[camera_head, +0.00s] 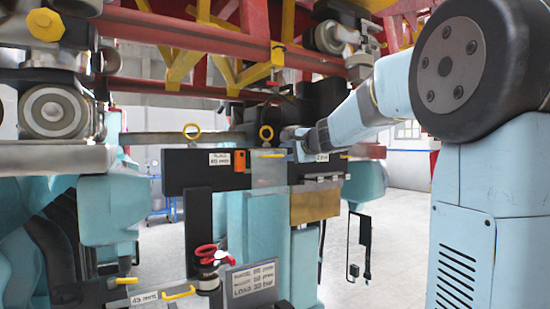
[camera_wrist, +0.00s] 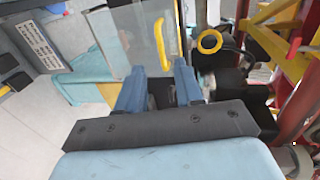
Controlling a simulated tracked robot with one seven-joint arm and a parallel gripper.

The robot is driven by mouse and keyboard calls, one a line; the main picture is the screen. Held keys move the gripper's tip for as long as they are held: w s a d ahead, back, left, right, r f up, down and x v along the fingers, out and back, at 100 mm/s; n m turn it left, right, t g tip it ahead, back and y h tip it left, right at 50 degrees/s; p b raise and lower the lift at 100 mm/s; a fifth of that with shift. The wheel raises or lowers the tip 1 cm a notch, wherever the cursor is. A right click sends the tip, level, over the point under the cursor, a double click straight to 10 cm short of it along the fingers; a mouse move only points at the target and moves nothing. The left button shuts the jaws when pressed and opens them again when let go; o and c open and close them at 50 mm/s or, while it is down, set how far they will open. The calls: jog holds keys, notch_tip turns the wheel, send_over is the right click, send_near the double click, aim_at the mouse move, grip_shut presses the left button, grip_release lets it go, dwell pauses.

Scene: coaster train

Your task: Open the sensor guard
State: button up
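A flat grey plate with a yellow handle, which looks like the sensor guard (camera_head: 269,172), is on the front of the dark box under the red track. It also shows in the wrist view as a grey, partly see-through panel (camera_wrist: 126,36). Its yellow handle (camera_wrist: 160,45) stands upright in the wrist view, just beyond my fingertips and in line with the gap between them. My gripper (camera_wrist: 160,78) has its two blue fingers apart, with nothing held. In the head view my gripper (camera_head: 304,149) is at the right side of the plate; its fingertips are hard to make out.
An orange block (camera_head: 239,160) is left of the plate. A red valve handle (camera_head: 206,254) and a grey sign (camera_head: 251,284) are below. Red and yellow beams (camera_head: 200,35) cross overhead.

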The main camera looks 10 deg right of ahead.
aim_at(274, 156)
jog(key=x, duration=0.8)
jog(key=shift+w+a, duration=0.1)
jog(key=shift+w, duration=0.1)
jog(key=shift+c, duration=0.4)
grip_shut()
jog(key=shift+f, duration=0.15)
dwell(0.6)
